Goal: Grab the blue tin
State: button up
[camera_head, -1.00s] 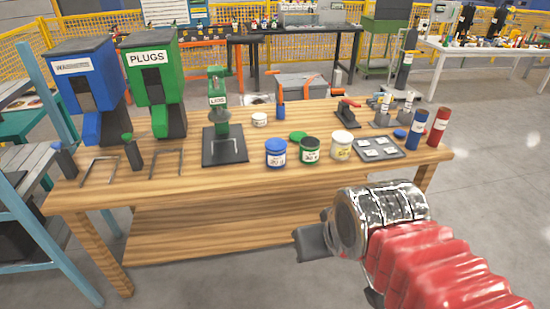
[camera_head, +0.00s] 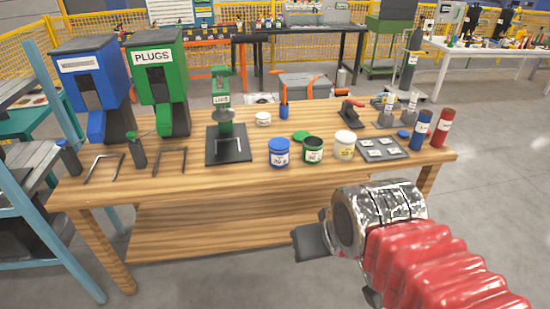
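The blue tin (camera_head: 279,153) stands upright on the wooden workbench (camera_head: 225,180), near its front edge, with a blue lid on and a white label. A green tin (camera_head: 313,150) and a white tin (camera_head: 345,145) stand in a row to its right. My gripper (camera_head: 308,243) is in front of the bench, below and to the right of the blue tin and apart from it. Only a dark grey part of the gripper shows past my arm's metal wrist, so its fingers are mostly hidden.
A green press marked LIDS (camera_head: 223,115) stands left of the tins. A grey tray (camera_head: 381,149) lies to their right, with blue (camera_head: 421,130) and red (camera_head: 441,128) cylinders beyond. Blue (camera_head: 90,85) and green (camera_head: 160,85) dispensers stand at the left. The bench front is clear.

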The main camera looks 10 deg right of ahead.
aim_at(277, 160)
jog(key=u, duration=4.3)
jog(key=k, duration=1.55)
jog(key=z, duration=0.05)
